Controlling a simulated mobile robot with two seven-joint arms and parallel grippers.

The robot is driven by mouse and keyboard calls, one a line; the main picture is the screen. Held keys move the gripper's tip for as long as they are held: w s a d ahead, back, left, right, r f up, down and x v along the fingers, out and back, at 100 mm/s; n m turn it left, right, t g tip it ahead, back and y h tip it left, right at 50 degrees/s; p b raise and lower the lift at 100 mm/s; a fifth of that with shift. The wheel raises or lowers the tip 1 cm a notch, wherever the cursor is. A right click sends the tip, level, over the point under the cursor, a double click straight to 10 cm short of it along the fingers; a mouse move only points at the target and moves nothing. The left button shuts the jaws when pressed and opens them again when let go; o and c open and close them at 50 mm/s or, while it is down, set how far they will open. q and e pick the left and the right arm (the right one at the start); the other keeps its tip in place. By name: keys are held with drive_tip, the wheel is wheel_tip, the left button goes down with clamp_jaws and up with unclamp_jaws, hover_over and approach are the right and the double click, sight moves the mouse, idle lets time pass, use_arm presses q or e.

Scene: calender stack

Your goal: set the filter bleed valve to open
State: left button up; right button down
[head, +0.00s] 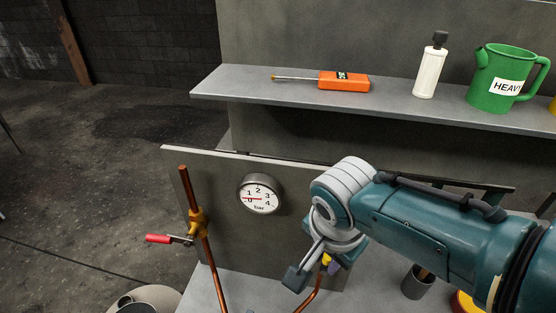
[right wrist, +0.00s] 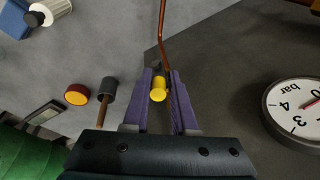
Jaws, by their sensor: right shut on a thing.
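A grey panel carries two copper pipes. The left pipe (head: 190,195) has a brass valve (head: 198,222) with a red lever (head: 158,239) sticking out to the left. The right pipe (head: 312,295) also shows in the right wrist view (right wrist: 161,35). A yellow part (right wrist: 158,92) sits at its end, between the purple fingers of my right gripper (right wrist: 163,82), which is shut on it. In the head view this yellow part (head: 326,259) is mostly hidden by my right arm. No label shows which valve is the filter bleed valve. My left gripper is out of view.
A round bar gauge (head: 260,194) sits on the panel between pipe and arm, its red needle near 0. A grey cup (head: 417,283) stands at right. The shelf (head: 300,95) holds an orange tool (head: 343,81), a white bottle (head: 429,72) and a green jug (head: 493,98).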

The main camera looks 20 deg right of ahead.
drive_tip(key=shift+d+f, duration=0.1)
idle(0.3)
drive_tip(key=c, duration=0.8)
unclamp_jaws()
drive_tip(key=shift+s+r+p, duration=0.1)
drive_tip(key=shift+r+p, duration=0.3)
drive_tip(key=shift+r, duration=0.2)
drive_tip(key=p+v, duration=0.2)
drive_tip(key=v, duration=0.6)
drive_tip(key=shift+a+r, duration=0.2)
drive_tip(key=shift+r, duration=0.15)
